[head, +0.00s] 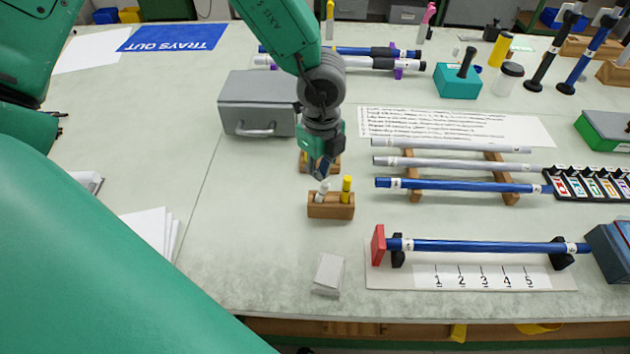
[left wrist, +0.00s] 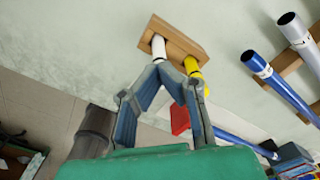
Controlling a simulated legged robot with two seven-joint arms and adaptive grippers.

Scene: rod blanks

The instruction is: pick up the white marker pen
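The white marker pen (head: 322,194) stands in a small wooden block (head: 331,211), beside a yellow marker pen (head: 347,188). My left gripper (head: 320,174) is right above the block, its tips at the upper end of the white pen. In the left wrist view the white pen (left wrist: 158,46) and the yellow pen (left wrist: 192,66) rise from the block (left wrist: 185,42). The yellow pen is close beside one finger. My right gripper is not in view.
A grey box (head: 258,102) stands behind the block on the left. A rack with rods (head: 455,183) is to the right, and a blue rod on a measuring board (head: 485,246) lies in front right. A small pale block (head: 328,273) is near the table's front edge.

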